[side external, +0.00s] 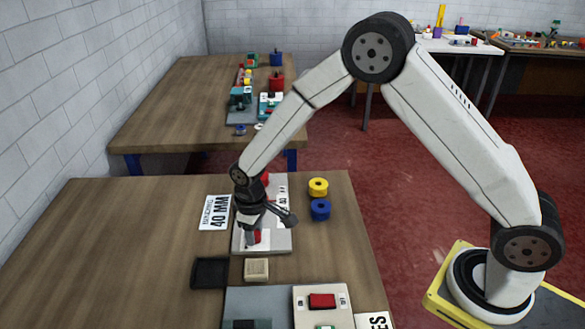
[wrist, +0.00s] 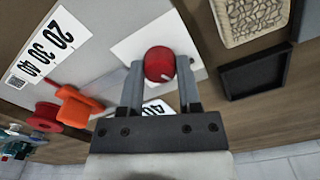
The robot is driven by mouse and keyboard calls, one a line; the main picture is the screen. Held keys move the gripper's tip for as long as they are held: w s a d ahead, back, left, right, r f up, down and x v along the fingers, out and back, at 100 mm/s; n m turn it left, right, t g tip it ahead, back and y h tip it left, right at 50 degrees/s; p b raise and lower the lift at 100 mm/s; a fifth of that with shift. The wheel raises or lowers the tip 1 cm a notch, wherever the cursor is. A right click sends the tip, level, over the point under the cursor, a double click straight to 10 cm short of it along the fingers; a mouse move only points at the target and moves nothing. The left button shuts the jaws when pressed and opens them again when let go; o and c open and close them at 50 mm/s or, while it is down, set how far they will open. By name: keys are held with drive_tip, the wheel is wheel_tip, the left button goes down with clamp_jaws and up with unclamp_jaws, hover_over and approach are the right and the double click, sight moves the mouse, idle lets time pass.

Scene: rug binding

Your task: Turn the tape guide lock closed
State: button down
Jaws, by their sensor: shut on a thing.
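A round red knob (wrist: 159,63) with a short white mark sits on a white square (wrist: 128,47) of the grey fixture in the wrist view; I take it to be the tape guide lock. My gripper (wrist: 160,66) has one finger on each side of the knob and is shut on it. In the side external view my gripper (side external: 254,236) points down at the near end of the pale fixture plate (side external: 280,243), where a bit of red shows. The gripper and forearm hide much of the fixture there. Whether the lock is fully closed cannot be told.
An orange lever (wrist: 78,104) and a number scale (wrist: 48,45) lie beside the knob. Yellow (side external: 318,187) and blue (side external: 320,209) spools stand right of the fixture. The table's left side is clear.

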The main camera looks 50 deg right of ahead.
drive_tip(key=m, duration=0.6)
drive_tip(key=shift+m, duration=0.3)
drive_tip(key=m, duration=0.6)
drive_tip(key=shift+m, duration=0.3)
drive_tip(key=shift+c, duration=1.4)
unclamp_jaws()
drive_tip(key=shift+r, duration=0.15)
drive_tip(key=shift+r, duration=3.8)
